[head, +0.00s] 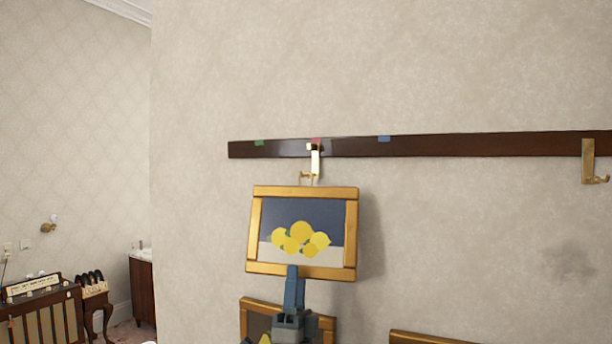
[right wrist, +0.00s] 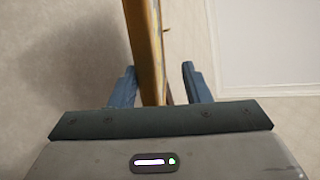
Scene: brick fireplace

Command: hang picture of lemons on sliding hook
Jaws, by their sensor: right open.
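The picture of lemons (head: 302,265), in a gold frame, is at the wall below the dark wooden rail (head: 270,149), slightly tilted. A brass sliding hook (head: 315,162) sits on the rail directly above it, at the red mark. A thin hanger at the frame's top reaches up to the hook; whether it bears the weight I cannot tell. My right gripper (head: 294,285) is at the frame's lower edge. In the right wrist view its open fingers (right wrist: 160,85) stand on either side of the frame edge (right wrist: 146,50), with a gap on the right. My left gripper is not in view.
A second brass hook (head: 589,162) is at the rail's right end. Green (head: 260,142) and blue (head: 384,139) marks are on the rail. Another gold-framed picture (head: 258,304) is below, partly behind my gripper, and a frame edge (head: 425,338) shows at the bottom. Furniture stands far left.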

